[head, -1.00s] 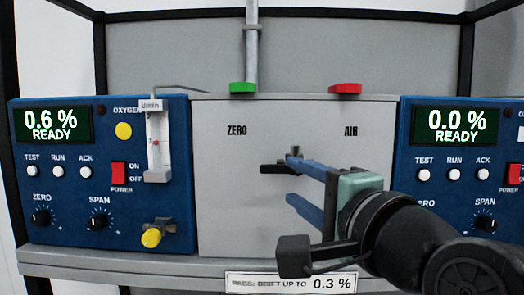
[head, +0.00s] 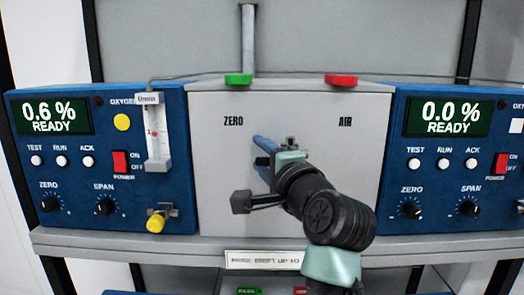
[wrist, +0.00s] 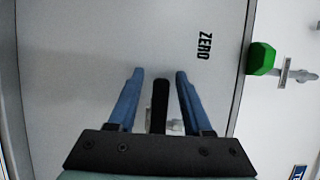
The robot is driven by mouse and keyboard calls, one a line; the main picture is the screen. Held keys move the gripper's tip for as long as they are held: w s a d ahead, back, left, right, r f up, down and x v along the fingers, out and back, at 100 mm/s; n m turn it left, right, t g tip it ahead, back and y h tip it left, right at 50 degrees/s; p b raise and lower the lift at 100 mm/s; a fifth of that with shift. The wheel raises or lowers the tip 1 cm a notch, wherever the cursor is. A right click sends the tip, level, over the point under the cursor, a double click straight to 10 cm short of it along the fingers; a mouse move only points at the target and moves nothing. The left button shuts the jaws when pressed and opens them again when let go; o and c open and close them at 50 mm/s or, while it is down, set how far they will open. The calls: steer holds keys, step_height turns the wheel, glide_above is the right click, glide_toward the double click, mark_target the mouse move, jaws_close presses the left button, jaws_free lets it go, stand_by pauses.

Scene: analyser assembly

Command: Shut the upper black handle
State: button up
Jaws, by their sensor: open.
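The upper black handle (wrist: 160,100) is on the pale grey panel (head: 220,190) below the ZERO and AIR labels. In the wrist view it is a black bar between my two blue fingers, with visible gaps on both sides. My gripper (wrist: 159,73) is open, its fingertips reaching slightly past the handle's free end. In the head view my gripper (head: 259,150) is in front of the panel, below and right of the ZERO label, and hides most of the handle. A grey metal fitting (wrist: 176,127) shows partly behind the right finger in the wrist view.
Blue analyser units stand left (head: 90,185) and right (head: 445,180) of the panel. A green block (head: 238,80) and a red block (head: 341,80) sit at its top edge. A yellow knob (head: 156,222) sticks out at the left unit. A grey shelf (head: 130,246) runs below.

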steer(key=shift+c, duration=0.2)
jaws_close()
steer(key=shift+f, duration=0.1)
steer(key=d+f+n+g+h+b, duration=0.2)
steer(key=d+f+n+h, duration=0.3)
steer(key=n, duration=0.8)
steer(key=shift+g+h, duration=0.6)
steer(key=shift+h, duration=0.4)
steer(key=shift+d, duration=0.1)
stand_by(0.3)
steer(key=shift+o, duration=0.2)
jaws_free()
